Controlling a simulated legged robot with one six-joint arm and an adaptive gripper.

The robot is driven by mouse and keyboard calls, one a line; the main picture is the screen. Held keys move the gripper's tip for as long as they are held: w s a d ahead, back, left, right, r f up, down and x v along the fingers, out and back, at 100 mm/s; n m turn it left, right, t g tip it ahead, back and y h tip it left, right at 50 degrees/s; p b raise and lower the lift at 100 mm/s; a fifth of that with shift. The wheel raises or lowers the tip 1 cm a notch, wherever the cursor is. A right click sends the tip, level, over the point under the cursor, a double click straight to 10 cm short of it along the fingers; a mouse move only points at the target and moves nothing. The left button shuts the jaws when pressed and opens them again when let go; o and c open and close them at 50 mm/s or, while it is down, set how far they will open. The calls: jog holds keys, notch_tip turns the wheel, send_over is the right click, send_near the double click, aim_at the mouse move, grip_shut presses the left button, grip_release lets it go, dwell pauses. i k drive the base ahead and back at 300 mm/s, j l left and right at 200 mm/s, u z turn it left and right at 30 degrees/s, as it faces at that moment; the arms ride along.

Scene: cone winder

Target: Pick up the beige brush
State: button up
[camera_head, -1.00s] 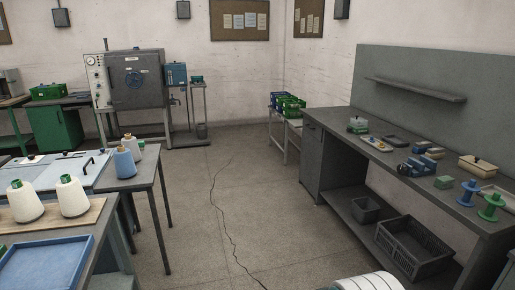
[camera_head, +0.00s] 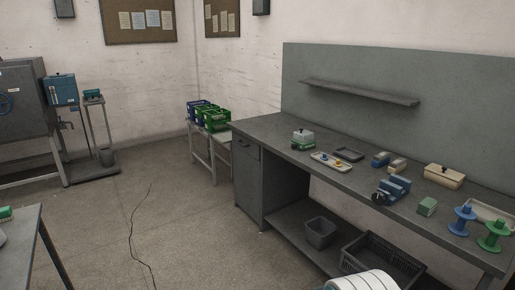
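On the grey workbench (camera_head: 290,165) at the right, a small beige block-like item (camera_head: 397,166) lies beside a similar blue item (camera_head: 380,159). The beige one looks like the brush, but it is too small to be sure. A larger beige box-like thing (camera_head: 444,176) with a dark knob on top sits further right. My gripper is not in view. A white rounded part at the bottom edge seems to be mine.
A blue vise-like device (camera_head: 394,189), a green block (camera_head: 427,206), a blue spool (camera_head: 463,220), a green spool (camera_head: 493,236) and a small tray (camera_head: 331,162) share the bench. A dark crate (camera_head: 382,262) is on the lower shelf.

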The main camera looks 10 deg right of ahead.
aim_at(397, 165)
jog(key=i+z, duration=0.3)
jog(key=i, duration=0.5)
jog(key=i+j+z, duration=0.1)
jog(key=i+z, duration=0.25)
jog(key=i, duration=0.4)
jog(key=i+z, duration=0.65)
jog(key=z, duration=0.15)
jog(key=i+j+z, duration=0.15)
jog(key=i+z, duration=0.25)
jog(key=i+j+z, duration=0.2)
jog(key=z, duration=0.2)
